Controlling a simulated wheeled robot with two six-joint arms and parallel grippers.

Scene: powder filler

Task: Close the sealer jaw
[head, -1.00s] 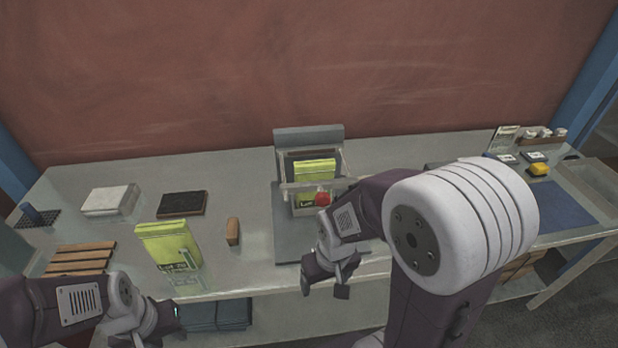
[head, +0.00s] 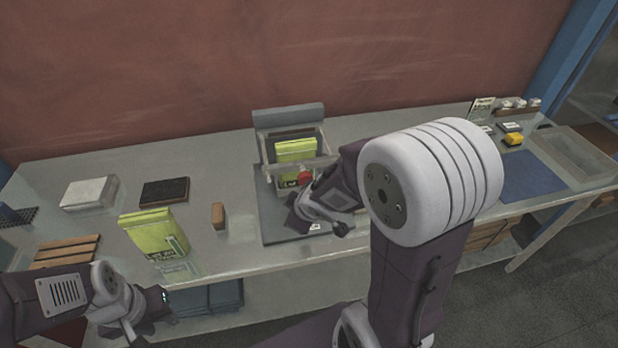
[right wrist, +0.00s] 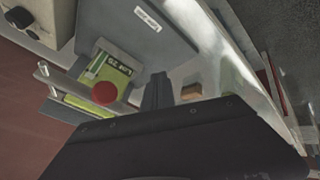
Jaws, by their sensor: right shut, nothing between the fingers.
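The sealer (head: 288,116) stands on the bench with its grey back block and flat base plate. A yellow-green pouch (head: 296,150) stands upright in it. The jaw's pale crossbar (head: 274,172) passes in front of the pouch, apart from the back block. Its red knob (head: 304,178) also shows in the right wrist view (right wrist: 105,92). My right gripper (head: 300,214) is shut and empty, just in front of and below the knob. Its dark fingers (right wrist: 158,90) lie beside the knob, apart from it. My left gripper (head: 158,310) is low at the bench's front edge; its fingers are unclear.
Another yellow-green pouch (head: 153,232) stands left of the sealer, near a wooden block (head: 218,215). A dark pad (head: 165,191), white box (head: 89,192) and slatted wood rack (head: 66,251) are further left. A blue mat (head: 533,176) lies right. My right arm blocks the bench between.

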